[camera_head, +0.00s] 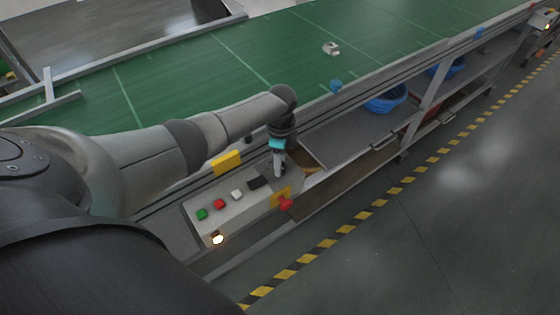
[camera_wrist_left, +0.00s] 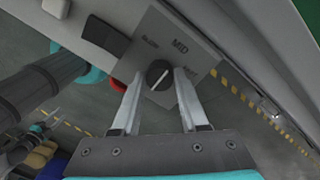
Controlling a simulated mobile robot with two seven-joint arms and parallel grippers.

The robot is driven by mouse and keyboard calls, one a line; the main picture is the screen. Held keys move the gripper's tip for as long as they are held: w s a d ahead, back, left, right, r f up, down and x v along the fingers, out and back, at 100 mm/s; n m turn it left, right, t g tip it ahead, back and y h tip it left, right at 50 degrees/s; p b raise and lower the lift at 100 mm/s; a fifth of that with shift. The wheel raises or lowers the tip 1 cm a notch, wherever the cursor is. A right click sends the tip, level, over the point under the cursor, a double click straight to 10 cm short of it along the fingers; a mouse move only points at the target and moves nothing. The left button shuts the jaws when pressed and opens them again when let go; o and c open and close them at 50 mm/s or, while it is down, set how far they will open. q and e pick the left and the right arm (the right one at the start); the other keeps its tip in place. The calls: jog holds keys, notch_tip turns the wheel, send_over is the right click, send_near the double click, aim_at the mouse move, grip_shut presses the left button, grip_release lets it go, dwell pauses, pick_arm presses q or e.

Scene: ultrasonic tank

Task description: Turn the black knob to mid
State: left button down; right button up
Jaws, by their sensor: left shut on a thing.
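A white line on the knob slants toward the upper right, roughly in the direction of MID; the exact setting is hard to tell. My left gripper (camera_wrist_left: 158,78) has one finger on each side of the knob and is shut on it. In the head view my left gripper (camera_head: 279,168) reaches down to the right end of the control box (camera_head: 232,218), hiding the knob there.
The box carries a green button (camera_head: 202,214), a red button (camera_head: 219,203), a white button (camera_head: 237,194) and a red mushroom button (camera_head: 286,204) at its front. A green conveyor (camera_head: 190,75) runs behind. Blue baskets (camera_head: 386,99) stand on the shelf below.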

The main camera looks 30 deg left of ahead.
pick_arm(q)
jog(key=shift+a, duration=0.1)
jog(key=shift+c, duration=2.2)
grip_release()
jog(key=shift+r, duration=0.1)
notch_tip(320, 180, up, 15)
jog(key=p, duration=0.2)
jog(key=shift+w, duration=0.35)
